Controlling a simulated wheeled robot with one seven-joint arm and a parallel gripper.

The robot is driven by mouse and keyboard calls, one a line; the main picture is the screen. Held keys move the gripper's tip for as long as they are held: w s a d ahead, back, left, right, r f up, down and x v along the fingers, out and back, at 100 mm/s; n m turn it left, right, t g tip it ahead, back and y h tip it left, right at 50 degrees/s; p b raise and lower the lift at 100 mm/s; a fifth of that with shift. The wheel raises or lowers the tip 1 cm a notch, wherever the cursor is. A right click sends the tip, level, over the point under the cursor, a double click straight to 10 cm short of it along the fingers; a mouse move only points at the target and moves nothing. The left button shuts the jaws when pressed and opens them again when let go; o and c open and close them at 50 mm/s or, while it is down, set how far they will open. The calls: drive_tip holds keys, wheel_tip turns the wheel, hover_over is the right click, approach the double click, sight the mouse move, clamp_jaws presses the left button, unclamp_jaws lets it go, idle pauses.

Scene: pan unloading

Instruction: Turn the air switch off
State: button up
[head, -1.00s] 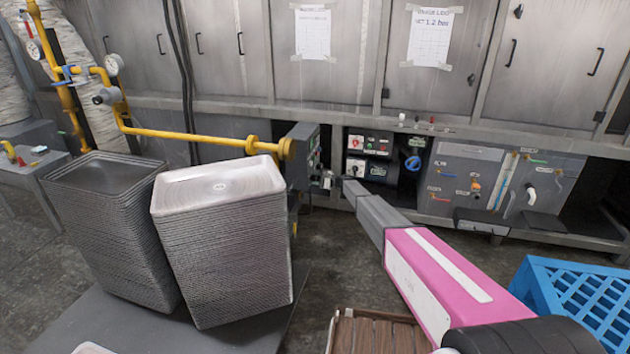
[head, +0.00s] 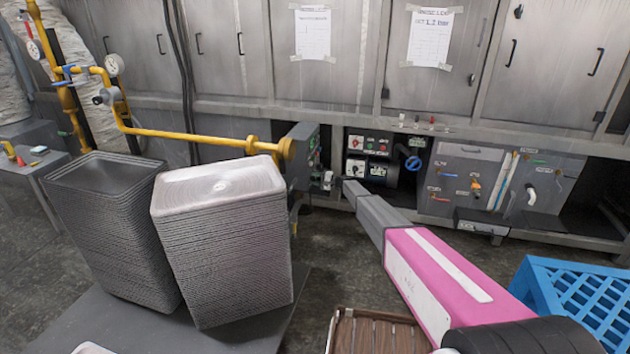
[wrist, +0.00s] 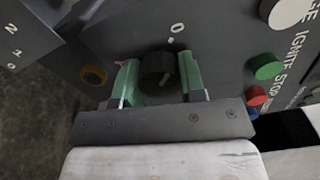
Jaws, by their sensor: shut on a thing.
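A black round knob (wrist: 156,66) sits on a dark grey panel in the wrist view, with a white "0" and a short mark above it. A pale line shows on the knob, but its exact pointing is hard to read. My gripper (wrist: 159,80) has its green fingers on either side of the knob and is shut on it. In the head view my gripper (head: 328,181) is small at the side of the grey control box (head: 302,140). The knob cannot be made out there. No label naming the air switch is readable.
The same panel carries a green button (wrist: 268,70), a red button (wrist: 257,95) and a yellow-ringed button (wrist: 94,75). Tray stacks (head: 225,255) stand left of my arm. A blue crate (head: 575,290) is at right. A yellow pipe (head: 190,138) runs to the control box.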

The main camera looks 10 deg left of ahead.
drive_tip(key=o, duration=0.9)
drive_tip(key=shift+d, duration=0.1)
drive_tip(key=d, duration=0.7)
drive_tip(key=s+d, duration=0.1)
drive_tip(key=d, duration=0.2)
drive_tip(key=shift+d, duration=0.35)
drive_tip(key=s+d+r+n+h, duration=0.1)
drive_tip(key=s+d+r+h, duration=0.3)
drive_tip(key=s+d, duration=0.8)
drive_tip(key=s+d+r+n+g+h, duration=0.1)
drive_tip(key=s+d+r+h, duration=0.3)
drive_tip(key=s, duration=2.3)
drive_tip(key=s+d+r+n+h, duration=0.1)
drive_tip(key=s+d+r+h, duration=0.2)
drive_tip(key=s+d+h, duration=0.7)
drive_tip(key=shift+s+d+r+g, duration=0.15)
drive_tip(key=shift+s+d+r, duration=0.05)
drive_tip(key=shift+s+d, duration=2.3)
drive_tip(key=shift+s+d+r+g, duration=0.15)
drive_tip(key=shift+s+d+r, duration=0.05)
drive_tip(key=shift+s+d, duration=2.25)
